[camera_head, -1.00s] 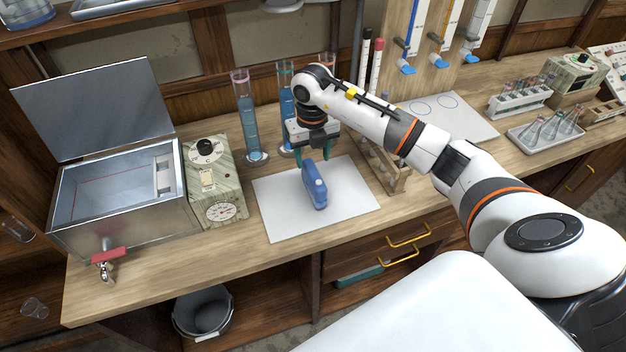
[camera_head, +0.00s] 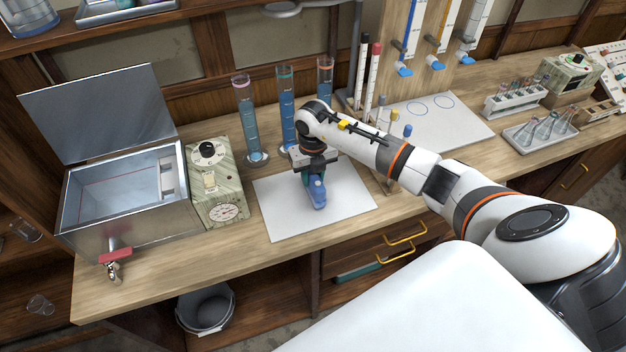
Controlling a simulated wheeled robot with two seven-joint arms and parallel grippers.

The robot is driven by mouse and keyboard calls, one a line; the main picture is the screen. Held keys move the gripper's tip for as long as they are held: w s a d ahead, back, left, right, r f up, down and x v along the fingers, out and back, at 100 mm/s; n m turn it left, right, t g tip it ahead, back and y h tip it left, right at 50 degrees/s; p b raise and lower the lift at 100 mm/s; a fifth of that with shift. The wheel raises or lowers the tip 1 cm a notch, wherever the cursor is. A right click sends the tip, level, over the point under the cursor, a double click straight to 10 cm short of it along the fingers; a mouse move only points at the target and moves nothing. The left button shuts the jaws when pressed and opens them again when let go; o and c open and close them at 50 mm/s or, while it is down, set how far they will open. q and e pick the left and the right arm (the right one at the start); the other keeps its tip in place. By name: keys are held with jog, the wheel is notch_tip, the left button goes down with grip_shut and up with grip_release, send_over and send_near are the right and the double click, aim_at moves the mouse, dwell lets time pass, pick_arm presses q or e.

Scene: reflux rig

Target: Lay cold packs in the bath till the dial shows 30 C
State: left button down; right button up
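The blue cold pack (camera_head: 318,194), shaped like a small flat bottle, stands on a white mat (camera_head: 273,214). My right gripper (camera_head: 313,180) has its fingers down at the pack's back end, partly hidden by the wrist and the pack. I cannot tell whether they are closed on it. The steel bath (camera_head: 130,221) is at the left with its lid (camera_head: 98,112) raised. Its inside looks pale, and I see no cold pack in it. The dial (camera_head: 226,213) is on the front of the patterned control box beside the bath; its reading is too small to tell. My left gripper is out of view.
Tall cylinders with blue liquid (camera_head: 248,120) stand behind the mat. A wooden rack is partly hidden by my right arm. The bath's red-handled tap (camera_head: 115,255) juts over the front edge. A bucket (camera_head: 206,308) sits below the bench.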

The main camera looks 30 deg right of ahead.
grip_shut()
jog(key=shift+r, duration=0.1)
